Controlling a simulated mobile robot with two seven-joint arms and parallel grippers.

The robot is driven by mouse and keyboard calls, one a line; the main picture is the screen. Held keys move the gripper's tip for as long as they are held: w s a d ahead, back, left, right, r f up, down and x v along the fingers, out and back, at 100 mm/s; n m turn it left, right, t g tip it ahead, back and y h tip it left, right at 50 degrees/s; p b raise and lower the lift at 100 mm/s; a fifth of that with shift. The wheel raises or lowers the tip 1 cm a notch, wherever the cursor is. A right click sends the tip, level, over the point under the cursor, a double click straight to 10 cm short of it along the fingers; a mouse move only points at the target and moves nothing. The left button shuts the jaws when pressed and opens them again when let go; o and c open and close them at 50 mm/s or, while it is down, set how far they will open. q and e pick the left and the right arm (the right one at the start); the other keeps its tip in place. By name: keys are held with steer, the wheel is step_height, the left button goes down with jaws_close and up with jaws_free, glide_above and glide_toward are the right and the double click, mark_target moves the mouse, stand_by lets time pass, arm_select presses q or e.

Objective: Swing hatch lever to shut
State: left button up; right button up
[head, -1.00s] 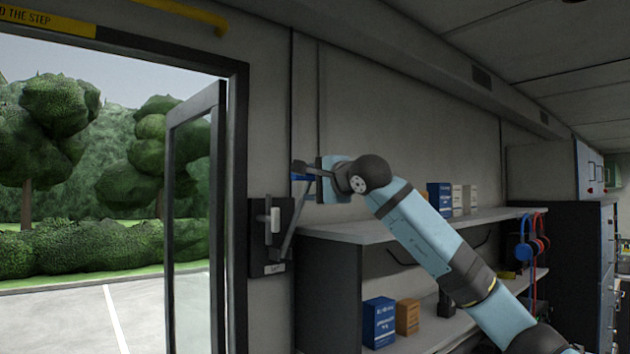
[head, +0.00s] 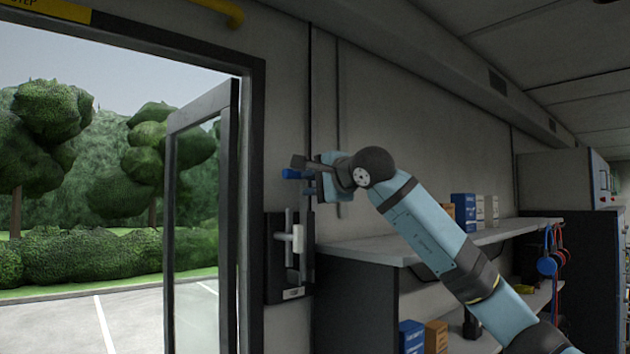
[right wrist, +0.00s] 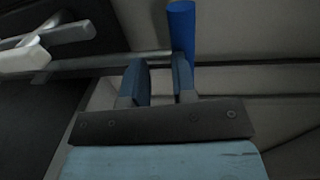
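The hatch lever is a thin grey rod (head: 304,225) with a blue grip (head: 294,174) at its top. It stands nearly upright on a dark wall plate (head: 272,285) beside the doorway. The plate also carries a white block (head: 298,239) on a light bar. My right gripper (head: 313,178) is at the lever's top, close against the blue grip. In the right wrist view the two fingers (right wrist: 158,84) are apart with a gap between them. The rod runs across behind them, and the blue grip (right wrist: 182,28) is just beyond the right finger. Contact is unclear. My left gripper is out of view.
A glazed door (head: 200,215) stands open in the doorway left of the plate. A shelf unit (head: 400,248) with several boxes stands right of the lever, below my right arm. Bare wall (head: 425,130) lies above it.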

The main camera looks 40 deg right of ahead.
steer(key=shift+d+r, duration=0.25)
steer(key=shift+r, duration=0.2)
steer(key=shift+c, duration=0.3)
steer(key=o, duration=0.6)
steer(key=shift+o, duration=1.1)
steer(key=shift+w, duration=0.25)
arm_select(q)
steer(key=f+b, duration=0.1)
steer(key=b, duration=0.1)
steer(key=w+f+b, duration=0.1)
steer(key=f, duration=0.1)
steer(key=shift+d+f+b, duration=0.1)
steer(key=shift+b, duration=0.3)
arm_select(e)
steer(key=s+d+r, duration=0.1)
steer(key=s, duration=1.2)
steer(key=shift+s, duration=0.15)
